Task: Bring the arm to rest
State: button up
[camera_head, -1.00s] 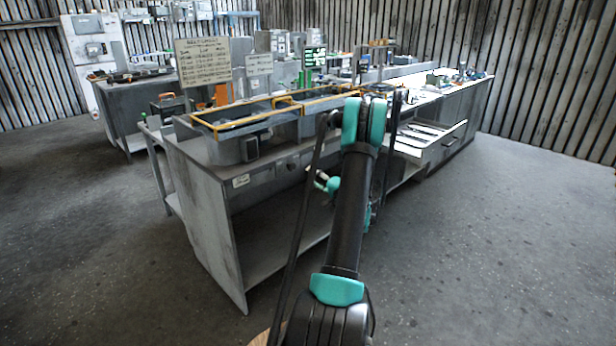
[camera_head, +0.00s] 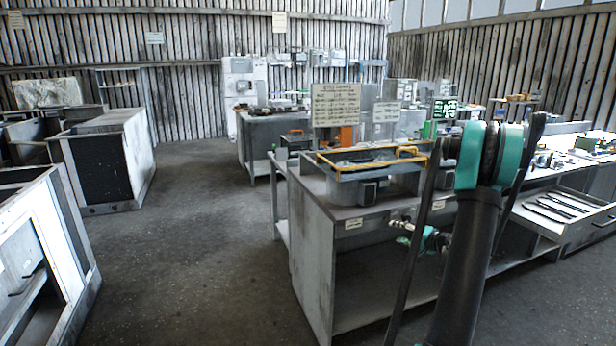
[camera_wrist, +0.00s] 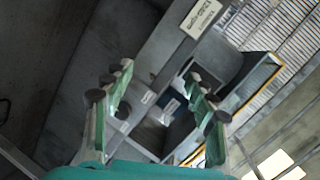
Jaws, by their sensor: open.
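My gripper shows in the wrist view (camera_wrist: 160,105), its two green fingers spread apart with nothing between them. Beyond the fingers, the wrist view shows the grey workbench edge with a white label (camera_wrist: 201,17) and part of the yellow-railed housing, all tilted. In the head view my raised arm stands at the right, in front of the workbench (camera_head: 312,240).
A blower housing with a yellow rail (camera_head: 345,187) sits on the workbench. An open drawer (camera_head: 558,207) with tools juts out at the right. Grey cabinets (camera_head: 103,165) stand at the left. The floor (camera_head: 190,240) between cabinets and workbench is clear.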

jog(key=s+a+n+g+h, duration=0.2)
jog(key=s+a+n+g, duration=0.3)
jog(key=s+a, duration=1.15)
jog(key=s+f+n+g+h, duration=0.1)
jog(key=s+h, duration=0.1)
jog(key=s, duration=0.8)
jog(key=s+f+n+g+h, duration=0.2)
jog(key=s+h, duration=0.1)
jog(key=s, duration=0.8)
jog(key=shift+d+f+g, duration=0.2)
jog(key=shift+f+g, duration=0.05)
jog(key=shift+g, duration=0.05)
jog(key=shift+w, duration=0.1)
